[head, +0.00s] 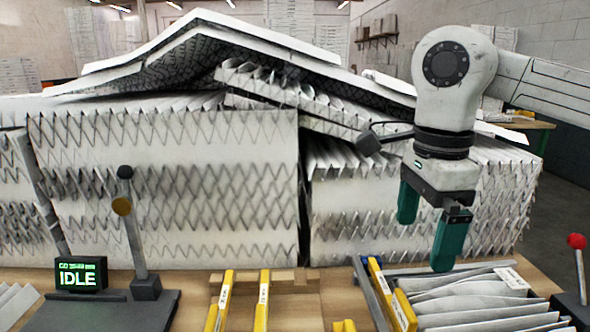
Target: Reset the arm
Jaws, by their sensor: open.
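My gripper (425,232) hangs from my white arm on the right side of the head view, fingers pointing down. Its two teal fingers are apart, with nothing seen between them. It is above the workbench, in front of the right stack of pleated filters (350,205) and over the back end of a batch of flat white pieces (465,298). The fingertips appear clear of the pieces below, though the exact gap is hard to tell.
Large pleated filter blocks (165,190) fill the back of the bench. A small screen reading IDLE (80,274) and a lever post (137,240) stand at left. Yellow-handled bars (262,300) lie front centre. A red-knobbed lever (579,262) stands at far right.

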